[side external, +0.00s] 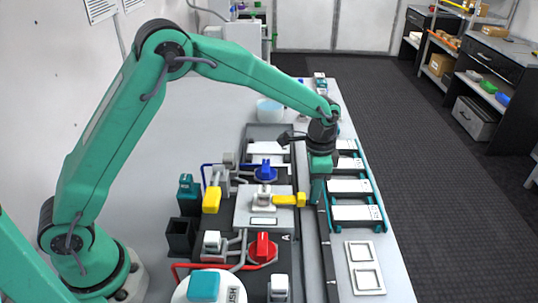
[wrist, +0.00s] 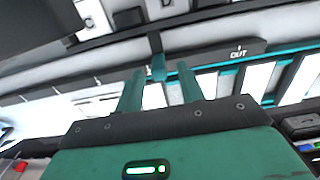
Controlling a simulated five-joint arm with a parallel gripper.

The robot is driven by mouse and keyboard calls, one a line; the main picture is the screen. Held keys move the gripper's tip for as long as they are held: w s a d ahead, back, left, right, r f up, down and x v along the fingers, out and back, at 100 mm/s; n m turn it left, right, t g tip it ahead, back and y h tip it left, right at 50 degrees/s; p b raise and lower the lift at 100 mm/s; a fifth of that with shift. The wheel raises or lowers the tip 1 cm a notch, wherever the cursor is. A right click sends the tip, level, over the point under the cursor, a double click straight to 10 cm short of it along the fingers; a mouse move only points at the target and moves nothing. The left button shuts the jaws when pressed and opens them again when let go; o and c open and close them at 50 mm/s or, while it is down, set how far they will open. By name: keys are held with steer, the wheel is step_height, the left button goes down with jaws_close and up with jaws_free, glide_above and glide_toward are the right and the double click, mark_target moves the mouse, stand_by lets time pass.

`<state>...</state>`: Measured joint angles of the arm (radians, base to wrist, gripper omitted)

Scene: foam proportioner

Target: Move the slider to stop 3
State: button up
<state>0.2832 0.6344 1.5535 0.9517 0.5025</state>
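My gripper (side external: 317,198) points down over the dark rail (side external: 327,262) along the right side of the panel in the side view. In the wrist view my gripper (wrist: 157,76) has its two teal fingers apart. A small teal piece with a dark stem (wrist: 157,67), which looks like the slider, shows in line with the gap between the fingertips. I cannot tell whether the fingers touch it. In the side view the slider is hidden by my gripper. No stop numbers can be read; a dark bar (wrist: 215,54) carries the word OUT.
Left of the rail are a yellow handle (side external: 288,200), a blue knob (side external: 265,171), a red knob (side external: 262,246) and a yellow lever (side external: 212,198). White trays (side external: 350,187) line the right. Two pale frames (side external: 365,279) lie at the front right.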

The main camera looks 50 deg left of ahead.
steer(key=shift+r, duration=2.45)
steer(key=shift+r, duration=0.35)
steer(key=shift+f, duration=3.95)
steer(key=shift+c, duration=0.2)
jaws_close()
